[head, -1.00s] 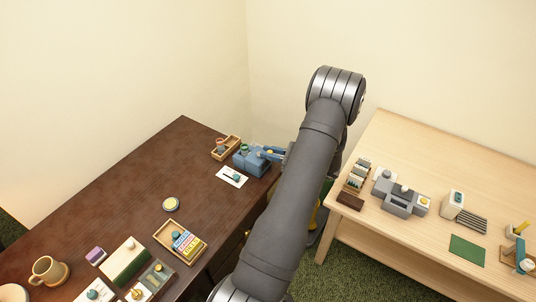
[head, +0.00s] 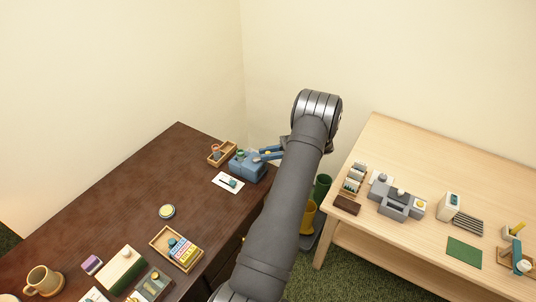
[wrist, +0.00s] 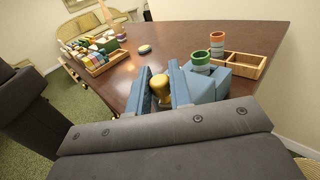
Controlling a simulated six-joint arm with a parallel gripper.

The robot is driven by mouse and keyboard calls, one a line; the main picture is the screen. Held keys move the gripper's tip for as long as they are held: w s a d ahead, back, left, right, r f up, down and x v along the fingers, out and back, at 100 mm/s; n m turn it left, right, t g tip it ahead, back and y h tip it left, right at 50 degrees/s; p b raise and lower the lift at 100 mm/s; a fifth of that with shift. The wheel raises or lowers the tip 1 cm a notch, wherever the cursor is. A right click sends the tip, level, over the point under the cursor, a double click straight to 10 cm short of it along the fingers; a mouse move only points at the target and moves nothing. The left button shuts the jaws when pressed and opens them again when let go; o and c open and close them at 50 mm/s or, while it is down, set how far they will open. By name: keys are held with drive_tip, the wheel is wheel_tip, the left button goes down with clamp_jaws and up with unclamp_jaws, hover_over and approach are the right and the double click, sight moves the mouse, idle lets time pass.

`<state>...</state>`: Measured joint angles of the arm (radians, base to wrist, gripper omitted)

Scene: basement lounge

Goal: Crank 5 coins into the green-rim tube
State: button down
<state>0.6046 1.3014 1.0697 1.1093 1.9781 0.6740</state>
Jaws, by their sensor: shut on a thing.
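The blue coin machine (head: 247,168) stands at the dark table's far right corner; it also shows in the wrist view (wrist: 212,88). The green-rim tube (wrist: 200,60) stands upright on the machine in the wrist view; its inside cannot be seen. An orange-rim tube (wrist: 217,46) stands in a wooden tray (wrist: 246,65) beside it. My gripper (wrist: 161,78) has its two blue fingers on either side of a gold crank knob (wrist: 160,88) and is shut on it. In the head view my gripper (head: 270,153) is at the machine's right side.
A white card (head: 228,184) with a small dark piece lies in front of the machine. A round tin (head: 167,211), a tray of coloured blocks (head: 160,237) and a mug (head: 45,280) are nearer. The light table (head: 400,145) at right holds other fixtures. The dark table's middle is clear.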

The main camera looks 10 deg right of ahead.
idle(0.3)
drive_tip(key=c, duration=1.4)
unclamp_jaws()
drive_tip(key=shift+o, duration=0.2)
